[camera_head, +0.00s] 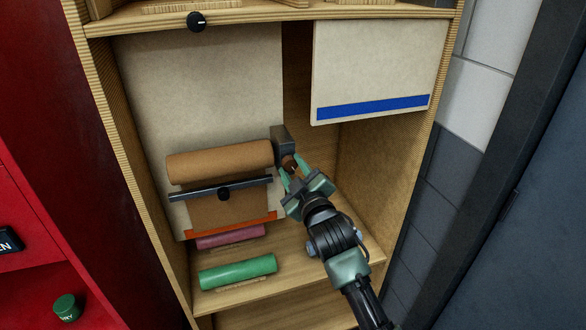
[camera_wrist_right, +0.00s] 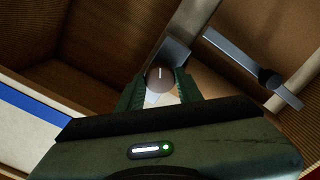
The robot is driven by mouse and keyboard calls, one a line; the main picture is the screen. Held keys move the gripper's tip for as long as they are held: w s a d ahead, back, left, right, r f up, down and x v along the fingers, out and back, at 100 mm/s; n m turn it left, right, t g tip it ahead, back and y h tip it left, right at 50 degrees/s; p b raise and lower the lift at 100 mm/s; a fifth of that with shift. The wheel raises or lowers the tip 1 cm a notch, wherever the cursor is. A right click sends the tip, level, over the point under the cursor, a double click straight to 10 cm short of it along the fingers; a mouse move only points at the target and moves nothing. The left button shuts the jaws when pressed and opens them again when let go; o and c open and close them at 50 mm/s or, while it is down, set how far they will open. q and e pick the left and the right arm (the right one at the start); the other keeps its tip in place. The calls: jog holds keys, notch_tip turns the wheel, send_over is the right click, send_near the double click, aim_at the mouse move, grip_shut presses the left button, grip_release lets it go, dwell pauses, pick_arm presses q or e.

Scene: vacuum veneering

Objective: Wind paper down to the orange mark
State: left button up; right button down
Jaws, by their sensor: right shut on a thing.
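The brown paper roll (camera_head: 220,160) lies across a pale backing board (camera_head: 150,90) in the wooden cabinet. Its brown sheet (camera_head: 215,210) hangs below a dark bar with a black knob (camera_head: 223,194). The sheet's lower edge is at or close to the orange mark (camera_head: 235,229); I cannot tell whether they touch exactly. My right gripper (camera_head: 291,172) is shut on the round brown knob (camera_wrist_right: 160,78) by the grey block (camera_head: 279,139) at the roll's right end. In the right wrist view the knob sits between the fingertips. My left gripper is not in view.
A pink roll (camera_head: 230,238) and a green roll (camera_head: 238,272) lie on the shelf below. A pale panel with a blue stripe (camera_head: 373,107) hangs at the upper right. The cabinet's right wall (camera_head: 390,160) is close to my right arm.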

jog(key=shift+f, duration=0.15)
dwell(0.3)
jog(key=c, duration=0.9)
grip_release()
jog(key=shift+c, duration=0.2)
jog(key=b+v, duration=0.2)
jog(key=v, duration=0.6)
